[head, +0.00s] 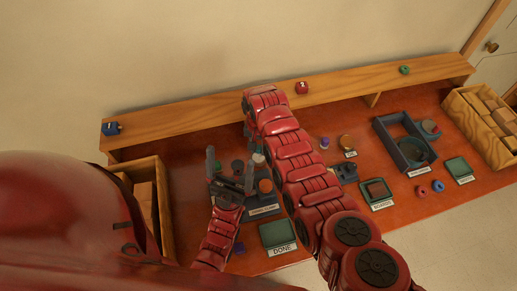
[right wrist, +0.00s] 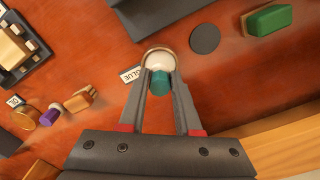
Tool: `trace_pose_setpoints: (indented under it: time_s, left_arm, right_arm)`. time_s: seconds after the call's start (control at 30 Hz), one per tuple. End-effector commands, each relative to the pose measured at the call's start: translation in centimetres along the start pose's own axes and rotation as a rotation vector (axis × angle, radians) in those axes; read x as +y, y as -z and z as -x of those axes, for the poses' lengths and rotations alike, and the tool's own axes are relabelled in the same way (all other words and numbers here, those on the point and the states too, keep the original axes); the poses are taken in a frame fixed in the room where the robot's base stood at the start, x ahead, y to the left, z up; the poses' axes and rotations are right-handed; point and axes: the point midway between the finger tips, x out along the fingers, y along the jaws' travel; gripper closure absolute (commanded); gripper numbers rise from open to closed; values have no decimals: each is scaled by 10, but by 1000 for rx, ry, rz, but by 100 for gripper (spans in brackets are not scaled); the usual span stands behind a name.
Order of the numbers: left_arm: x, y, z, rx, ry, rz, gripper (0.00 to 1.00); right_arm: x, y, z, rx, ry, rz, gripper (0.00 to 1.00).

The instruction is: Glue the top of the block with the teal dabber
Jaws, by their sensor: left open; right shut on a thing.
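My right gripper (right wrist: 160,85) is shut on the teal dabber (right wrist: 160,82), whose teal end shows between the fingertips. Beyond it is a round pot of whitish glue (right wrist: 158,60) beside a GLUE label (right wrist: 130,74). The dabber overlaps the pot's near side; I cannot tell whether it touches the glue. My left gripper (head: 231,180) is open and empty, left of the fixture.
A wooden shelf (head: 180,111) runs along the back. A green tray (head: 277,233) labelled DONE lies at the front. A dark open box (head: 390,142) and a crate of blocks (head: 458,108) stand to the right. A dark disc (right wrist: 205,38) lies near the glue pot.

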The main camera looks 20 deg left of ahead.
Motion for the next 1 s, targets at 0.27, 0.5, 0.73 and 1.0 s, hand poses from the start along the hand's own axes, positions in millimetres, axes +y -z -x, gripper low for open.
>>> trace_pose_setpoints:
  time_s: [0.27,0.5,0.73,1.0]
  left_arm:
    - [-1,2,-14,0,0,0,7]
    - [-1,3,-19,0,0,0,7]
    - [-1,3,-19,0,0,0,7]
    - [-1,3,-19,0,0,0,7]
  right_arm:
    - [0,0,27,-2,0,0,100]
    - [0,1,46,1,2,0,100]
    - [1,0,47,-1,0,0,100]
    - [0,0,47,0,0,0,100]
